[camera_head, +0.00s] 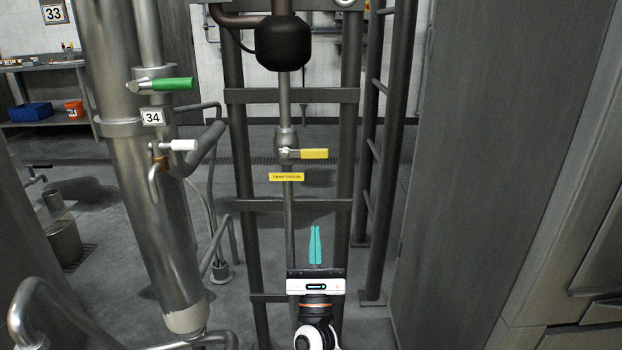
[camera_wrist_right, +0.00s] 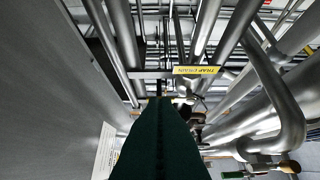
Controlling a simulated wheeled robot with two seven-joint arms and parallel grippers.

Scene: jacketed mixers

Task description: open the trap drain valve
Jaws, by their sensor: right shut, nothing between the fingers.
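The trap drain valve has a yellow lever handle (camera_head: 314,154) that lies horizontal, pointing right from its body on a thin vertical pipe (camera_head: 284,100). A yellow label reading TRAP DRAIN (camera_head: 286,177) hangs just below it; the label also shows in the right wrist view (camera_wrist_right: 197,70). My right gripper (camera_head: 315,228), with teal fingers, is shut and empty, pointing up below the handle and apart from it. Its dark green fingers (camera_wrist_right: 160,100) fill the lower middle of the right wrist view. The yellow handle is not clear there. My left gripper is not in view.
A dark metal ladder-like frame (camera_head: 290,96) stands around the pipe. At left a large steel pipe (camera_head: 150,225) carries a green lever (camera_head: 175,84), a white-handled valve (camera_head: 183,145) and a 34 tag (camera_head: 153,117). A tall grey cabinet wall (camera_head: 490,150) closes the right side.

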